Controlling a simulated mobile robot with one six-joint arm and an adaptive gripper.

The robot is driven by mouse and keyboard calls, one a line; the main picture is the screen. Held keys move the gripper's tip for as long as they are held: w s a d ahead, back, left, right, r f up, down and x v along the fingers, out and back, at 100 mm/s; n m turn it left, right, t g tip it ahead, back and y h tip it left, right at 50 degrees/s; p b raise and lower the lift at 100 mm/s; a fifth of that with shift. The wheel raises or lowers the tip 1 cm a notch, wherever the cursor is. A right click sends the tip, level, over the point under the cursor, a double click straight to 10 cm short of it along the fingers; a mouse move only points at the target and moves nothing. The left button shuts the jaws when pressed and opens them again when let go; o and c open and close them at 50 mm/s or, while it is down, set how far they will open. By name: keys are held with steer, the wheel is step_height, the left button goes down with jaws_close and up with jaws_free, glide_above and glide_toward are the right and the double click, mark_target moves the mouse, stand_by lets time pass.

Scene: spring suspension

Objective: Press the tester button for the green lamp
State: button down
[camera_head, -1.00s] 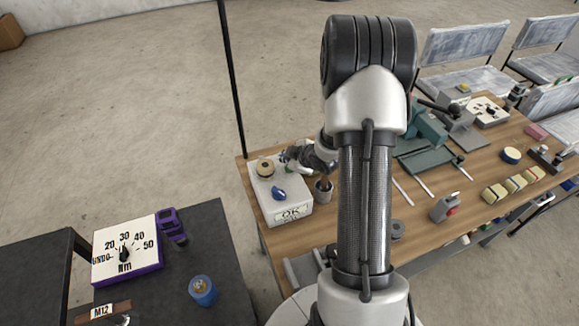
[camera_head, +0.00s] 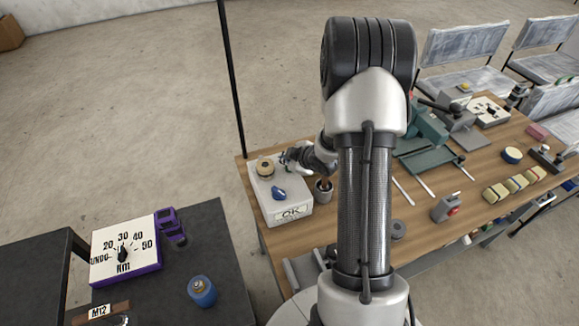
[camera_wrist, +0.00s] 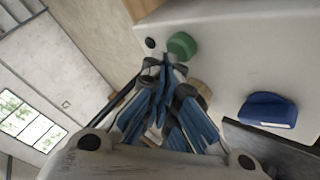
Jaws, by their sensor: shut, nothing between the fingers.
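A small black button (camera_wrist: 151,43) is beside the lamp. My gripper (camera_wrist: 163,66) is shut and empty, its blue-padded fingertips close to the button and lamp. I cannot tell whether they touch anything. In the head view my gripper (camera_head: 287,158) is over the far right part of the box, where the lamp and button cannot be made out.
A green vise (camera_head: 428,130) and several small blocks lie further right. A dark table (camera_head: 215,245) holds a torque dial (camera_head: 125,250).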

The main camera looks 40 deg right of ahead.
steer(key=shift+f+b, duration=0.5)
stand_by(0.5)
steer(key=shift+r, duration=0.1)
steer(key=shift+r+p, duration=0.8)
steer(key=shift+r, duration=0.05)
steer(key=shift+r+p, duration=2.1)
steer(key=shift+r, duration=0.4)
